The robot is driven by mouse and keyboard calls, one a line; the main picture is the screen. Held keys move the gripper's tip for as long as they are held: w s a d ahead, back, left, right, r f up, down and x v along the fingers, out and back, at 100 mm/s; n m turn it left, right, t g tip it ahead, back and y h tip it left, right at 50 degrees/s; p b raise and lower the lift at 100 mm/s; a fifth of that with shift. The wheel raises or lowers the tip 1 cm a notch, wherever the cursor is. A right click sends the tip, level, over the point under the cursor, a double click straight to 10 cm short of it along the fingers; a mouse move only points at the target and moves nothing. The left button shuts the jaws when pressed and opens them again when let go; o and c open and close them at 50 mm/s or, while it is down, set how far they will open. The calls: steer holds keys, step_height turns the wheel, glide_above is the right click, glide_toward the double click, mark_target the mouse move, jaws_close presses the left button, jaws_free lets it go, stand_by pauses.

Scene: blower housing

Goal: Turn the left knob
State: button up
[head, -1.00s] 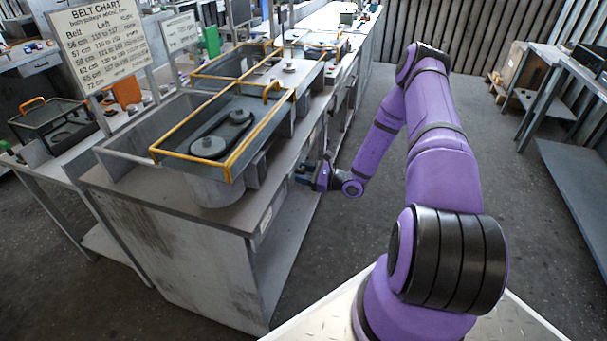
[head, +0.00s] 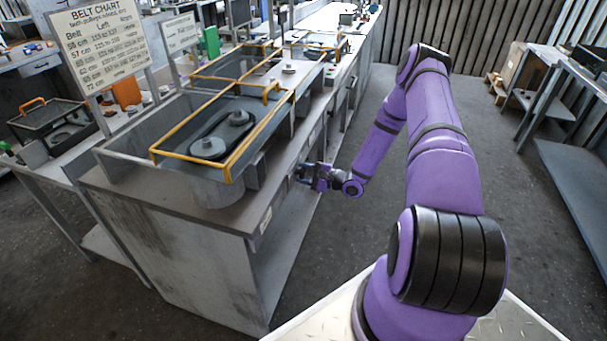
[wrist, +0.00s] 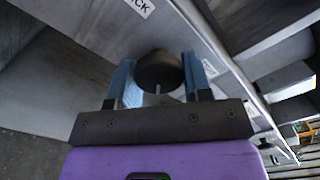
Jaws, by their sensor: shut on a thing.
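A dark round knob (wrist: 160,75) sticks out from the grey front face of the bench, below a white label (wrist: 141,6) ending in "CK". My gripper (wrist: 161,68) has its two blue fingers on either side of this knob and is shut on it. In the head view my gripper (head: 303,174) is at the right front side of the bench (head: 180,262) and hides the knob. I cannot tell from these views which knob this is in the row.
On the bench top stands a housing with an orange-yellow rim (head: 232,165) and two grey pulleys (head: 208,148) inside. A belt chart (head: 97,45) stands behind it. Another label (wrist: 210,68) is farther along the face. The floor right of the bench is clear.

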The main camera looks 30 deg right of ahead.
steer(key=shift+f, duration=0.1)
stand_by(0.4)
steer(key=o, duration=0.9)
steer(key=shift+s+d, duration=0.1)
steer(key=v, duration=1)
steer(key=shift+s+d, duration=0.25)
